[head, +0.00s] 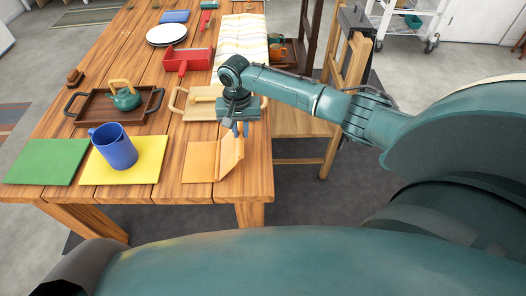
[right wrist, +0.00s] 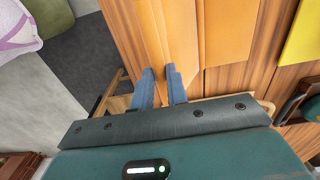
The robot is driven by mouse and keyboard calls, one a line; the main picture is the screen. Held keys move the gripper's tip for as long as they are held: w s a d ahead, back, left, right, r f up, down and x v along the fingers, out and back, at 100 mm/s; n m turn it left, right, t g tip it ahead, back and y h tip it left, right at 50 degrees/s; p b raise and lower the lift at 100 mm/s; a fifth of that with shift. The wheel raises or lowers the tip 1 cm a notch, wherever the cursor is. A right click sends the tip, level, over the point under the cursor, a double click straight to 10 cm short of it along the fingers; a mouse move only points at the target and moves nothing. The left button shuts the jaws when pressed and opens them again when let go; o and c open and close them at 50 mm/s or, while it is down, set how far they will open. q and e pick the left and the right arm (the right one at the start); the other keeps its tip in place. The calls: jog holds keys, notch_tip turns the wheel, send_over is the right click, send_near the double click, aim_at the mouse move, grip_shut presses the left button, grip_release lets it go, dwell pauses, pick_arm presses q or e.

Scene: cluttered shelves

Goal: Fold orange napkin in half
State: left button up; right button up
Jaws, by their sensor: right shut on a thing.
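The orange napkin (head: 199,161) lies at the front right corner of the wooden table, its left part flat. Its right part is lifted and tilted up along a crease. My right gripper (head: 240,129) is above the napkin's right part, fingers pointing down, shut on its raised edge. In the right wrist view the napkin (right wrist: 230,35) spreads beyond the two blue fingers, and my right gripper (right wrist: 162,72) has them close together with the orange cloth at their tips. The exact pinch is partly hidden by the fingers. My left gripper is not in view.
A blue mug (head: 114,148) stands on a yellow napkin (head: 146,172), left of the orange one. A green napkin (head: 47,162) lies farther left. A wooden tray (head: 197,110) sits just behind the orange napkin. A brown tray (head: 90,108) holds a teapot (head: 125,98).

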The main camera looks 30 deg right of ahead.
jog(key=shift+w+a+r, duration=0.45)
jog(key=shift+a+r, duration=0.15)
jog(key=shift+a, duration=0.25)
jog(key=shift+w+a+r, duration=0.2)
jog(key=shift+w+a, duration=0.25)
jog(key=shift+a, duration=0.3)
jog(key=shift+w+a+r, duration=0.25)
jog(key=shift+w+a, duration=0.2)
jog(key=shift+a, duration=0.3)
jog(key=shift+w+a+r, duration=0.2)
jog(key=shift+w+a, duration=0.25)
jog(key=shift+a, duration=0.3)
jog(key=w+a+b, duration=0.1)
jog(key=a+b, duration=0.1)
jog(key=a, duration=0.1)
jog(key=w+a, duration=0.1)
jog(key=shift+w+a+f+b, duration=0.2)
jog(key=shift+w+f+b, duration=0.1)
jog(key=shift+f+b, duration=0.1)
